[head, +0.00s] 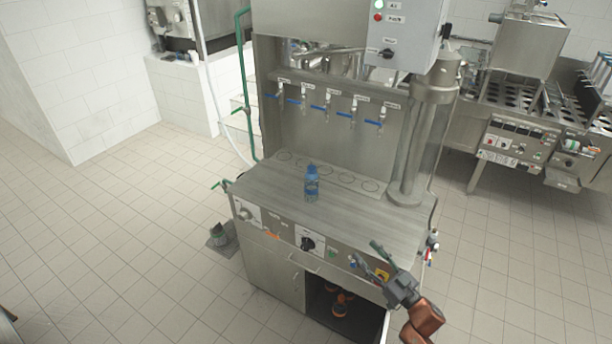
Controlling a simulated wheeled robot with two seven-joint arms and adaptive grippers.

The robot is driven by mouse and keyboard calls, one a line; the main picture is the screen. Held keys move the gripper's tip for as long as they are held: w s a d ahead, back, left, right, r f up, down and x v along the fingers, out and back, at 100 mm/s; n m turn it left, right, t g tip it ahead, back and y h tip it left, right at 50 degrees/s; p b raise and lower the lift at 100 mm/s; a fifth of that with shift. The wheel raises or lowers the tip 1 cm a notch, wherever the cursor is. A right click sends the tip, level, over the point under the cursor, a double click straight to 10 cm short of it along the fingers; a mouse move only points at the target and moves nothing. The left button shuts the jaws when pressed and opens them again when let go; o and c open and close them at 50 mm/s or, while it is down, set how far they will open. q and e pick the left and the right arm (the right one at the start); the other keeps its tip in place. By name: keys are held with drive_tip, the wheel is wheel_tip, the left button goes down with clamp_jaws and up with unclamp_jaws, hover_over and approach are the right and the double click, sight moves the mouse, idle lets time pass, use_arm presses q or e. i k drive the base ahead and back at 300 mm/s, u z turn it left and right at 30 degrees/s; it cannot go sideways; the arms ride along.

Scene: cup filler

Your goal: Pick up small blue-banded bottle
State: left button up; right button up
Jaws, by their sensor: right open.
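A small blue-banded bottle (311,184) stands upright on the metal worktop of the filling machine. It has a blue cap and a blue band around its clear body. My right gripper (367,254) is open and empty at the front right edge of the machine. It is apart from the bottle, nearer to me and to its right. My left gripper is not in view.
The worktop (265,193) is bare around the bottle, with ring marks along its back. Several blue-handled taps (328,106) hang above the back. A thick metal column (413,150) rises at the right. Knobs line the front panel (262,222).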

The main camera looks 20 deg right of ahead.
sight(311, 181)
drive_tip(key=i, duration=1.35)
